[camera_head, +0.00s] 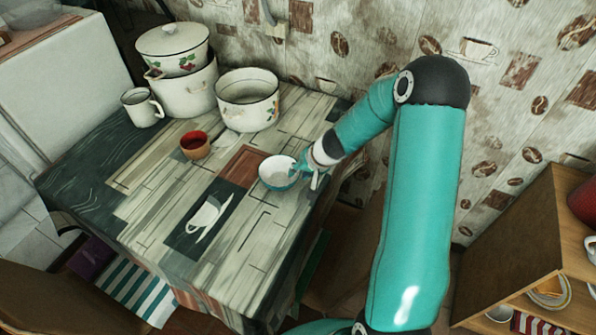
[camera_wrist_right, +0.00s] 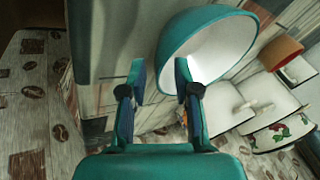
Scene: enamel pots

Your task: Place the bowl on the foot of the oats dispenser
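The bowl (camera_head: 275,174), teal outside and white inside, stands on the table near its right edge in the head view. My right gripper (camera_head: 305,175) is at the bowl's right side, low over the table. In the right wrist view the two fingers (camera_wrist_right: 160,72) are apart. The near wall of the bowl (camera_wrist_right: 172,50) shows between and behind the fingertips, with one finger overlapping the white inside. I cannot tell whether either finger touches it. I cannot make out an oats dispenser in either view. My left gripper is not in view.
On the table (camera_head: 150,215) stand a brown-red cup (camera_head: 195,145), an open white pot (camera_head: 247,100), stacked pots (camera_head: 185,75) and a white mug (camera_head: 142,107). A wooden shelf (camera_head: 540,235) stands at the right. The table's front is clear.

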